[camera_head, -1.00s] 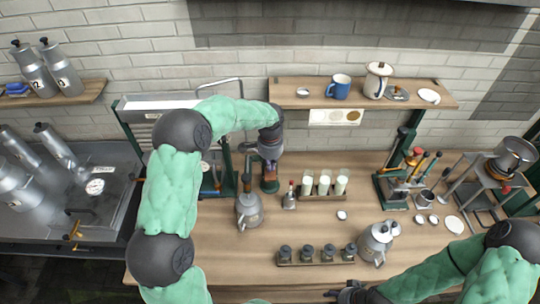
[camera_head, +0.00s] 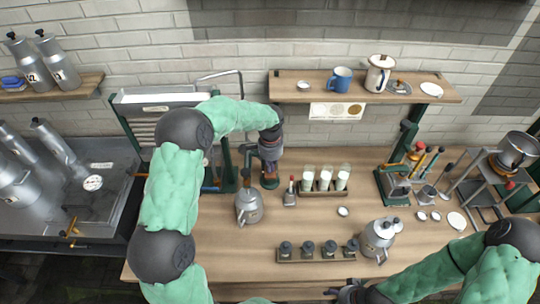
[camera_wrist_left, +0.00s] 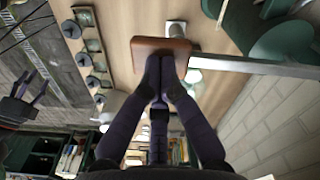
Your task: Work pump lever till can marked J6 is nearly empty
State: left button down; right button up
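My left gripper (camera_head: 270,178) is lowered at the back middle of the table. In the left wrist view its fingers (camera_wrist_left: 160,66) are together, tips against a brown wooden block (camera_wrist_left: 148,46) that a silver bar (camera_wrist_left: 250,65) meets; this looks like the pump lever's handle. Whether they grasp it is not clear. Grey cans lie tilted on the dark bench (camera_head: 62,150) at left, and two marked cans stand on the left shelf (camera_head: 60,65). I cannot read J6 on any. My right gripper (camera_head: 350,292) is at the front edge; its fingers look apart in the left wrist view (camera_wrist_left: 32,88).
A shelf (camera_head: 300,98) with a blue mug (camera_head: 340,79) hangs behind. Another metal pot (camera_head: 377,238) stands right.

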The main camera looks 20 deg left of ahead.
pick_arm(q)
jog(key=shift+f+b, duration=2.2)
jog(key=shift+f, duration=1.55)
notch_tip(320, 180, up, 11)
jog(key=p, duration=0.6)
jog(key=shift+r+p, duration=0.1)
jog(key=shift+p, duration=0.25)
jog(key=shift+f, duration=0.25)
jog(key=shift+f+b, duration=3.5)
jog(key=shift+f, duration=1.8)
notch_tip(320, 180, up, 11)
jog(key=p, duration=0.6)
jog(key=shift+p, duration=0.35)
jog(key=shift+f, duration=0.1)
